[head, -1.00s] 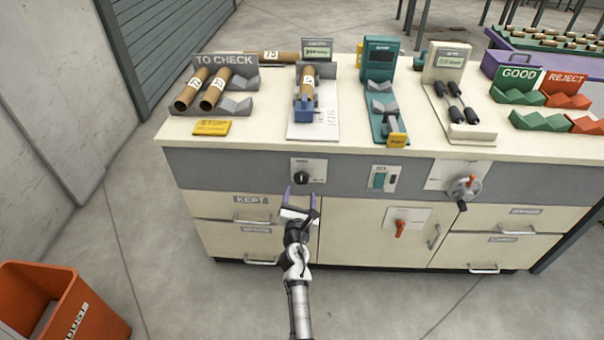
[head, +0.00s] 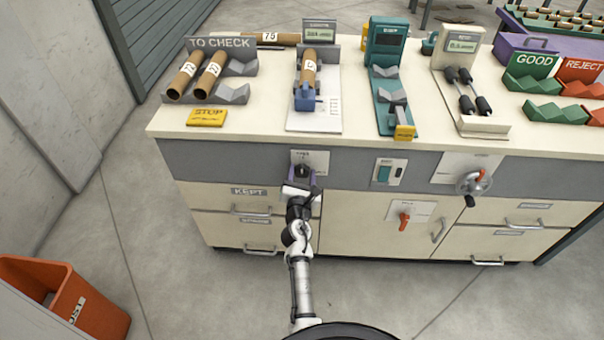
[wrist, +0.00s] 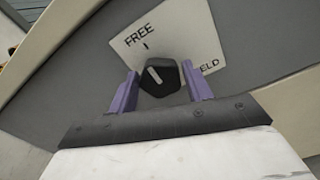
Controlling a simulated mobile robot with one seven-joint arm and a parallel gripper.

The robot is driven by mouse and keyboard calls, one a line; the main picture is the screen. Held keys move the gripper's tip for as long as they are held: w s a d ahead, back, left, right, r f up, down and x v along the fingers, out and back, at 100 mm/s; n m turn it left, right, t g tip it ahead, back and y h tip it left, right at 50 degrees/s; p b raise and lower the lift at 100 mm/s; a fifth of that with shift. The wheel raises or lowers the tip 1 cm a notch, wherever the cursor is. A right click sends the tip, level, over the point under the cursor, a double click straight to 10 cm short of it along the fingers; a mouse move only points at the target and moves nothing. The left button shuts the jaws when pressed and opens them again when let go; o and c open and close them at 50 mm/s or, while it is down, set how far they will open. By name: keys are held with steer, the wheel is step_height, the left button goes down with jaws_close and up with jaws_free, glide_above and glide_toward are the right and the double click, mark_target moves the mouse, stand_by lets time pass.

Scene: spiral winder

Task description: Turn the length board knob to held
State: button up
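The length board knob (wrist: 161,78) is black and faceted, with a pale pointer line that leans up and left towards the FREE mark. Its white plate (wrist: 190,40) shows FREE at the upper left; the word at right is partly hidden and reads "ELD". My gripper (wrist: 161,88) is open, with one purple finger on each side of the knob and a small gap seeming to show at each side. In the head view my gripper (head: 301,177) is at the knob plate (head: 318,158) on the grey front panel, below the length board (head: 330,115).
To the right on the panel are a green switch (head: 385,173) and a crank wheel (head: 474,184). A drawer handle (head: 250,211) sits below left and an orange-red lever (head: 404,218) below right. The bench top (head: 260,140) overhangs above.

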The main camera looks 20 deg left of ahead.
steer(key=c, duration=0.6)
steer(key=shift+c, duration=0.2)
